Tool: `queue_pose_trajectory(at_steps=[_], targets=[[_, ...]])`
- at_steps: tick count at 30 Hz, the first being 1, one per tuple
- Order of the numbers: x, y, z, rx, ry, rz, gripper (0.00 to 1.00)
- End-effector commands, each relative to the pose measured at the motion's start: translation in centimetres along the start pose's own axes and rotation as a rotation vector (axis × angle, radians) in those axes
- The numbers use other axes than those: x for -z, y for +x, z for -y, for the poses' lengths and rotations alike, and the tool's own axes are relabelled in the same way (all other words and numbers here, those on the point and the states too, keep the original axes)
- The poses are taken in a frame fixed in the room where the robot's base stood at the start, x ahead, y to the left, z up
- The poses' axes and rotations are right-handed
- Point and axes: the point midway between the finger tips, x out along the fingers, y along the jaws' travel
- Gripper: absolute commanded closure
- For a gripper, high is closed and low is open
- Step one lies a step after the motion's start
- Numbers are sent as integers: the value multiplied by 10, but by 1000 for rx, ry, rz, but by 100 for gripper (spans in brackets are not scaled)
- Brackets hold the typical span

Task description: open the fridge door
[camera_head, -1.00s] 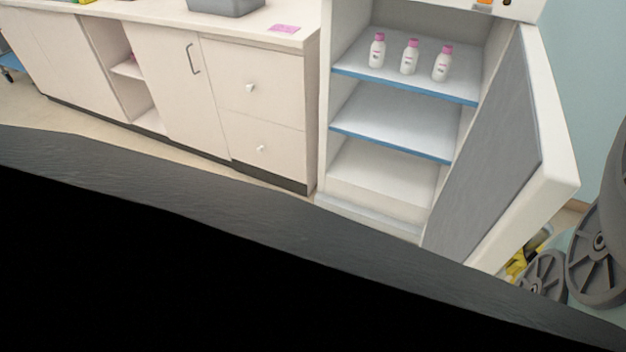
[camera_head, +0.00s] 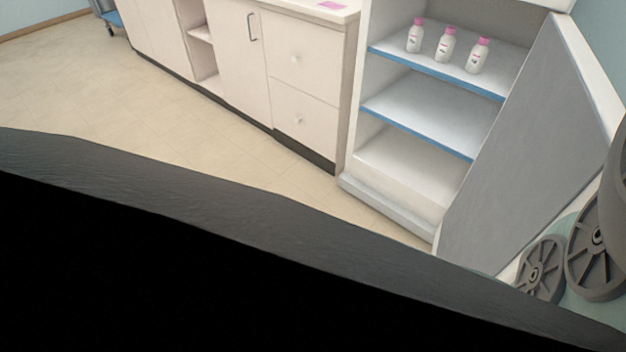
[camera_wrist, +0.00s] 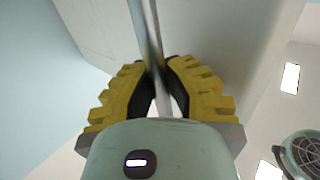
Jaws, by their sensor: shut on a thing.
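The fridge (camera_head: 395,200) stands open at the right of the head view. Its door (camera_head: 540,140) is swung out to the right, with the grey inner panel showing. The shelves inside are in plain sight. In the wrist view my gripper (camera_wrist: 161,75) has its yellow and black fingers closed around a long metal bar, the door handle (camera_wrist: 148,30). The pale door surface (camera_wrist: 205,40) runs behind the handle. In the head view the gripper and the handle are hidden behind the door and my arm.
Three white bottles with pink caps (camera_head: 445,46) stand on the upper fridge shelf (camera_head: 440,70). A cream cabinet row (camera_head: 300,70) adjoins the fridge on the left, with a pink note (camera_head: 332,5) on top. The floor (camera_head: 150,110) before the cabinets is clear.

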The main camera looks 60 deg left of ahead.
Motion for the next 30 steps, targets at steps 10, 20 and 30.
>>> queue_pose_trajectory(at_steps=[10, 20, 30], targets=[[2, -1, 0, 3, -2, -2, 100], [1, 0, 0, 2, -1, -1, 66], [0, 0, 0, 2, 0, 0, 54]])
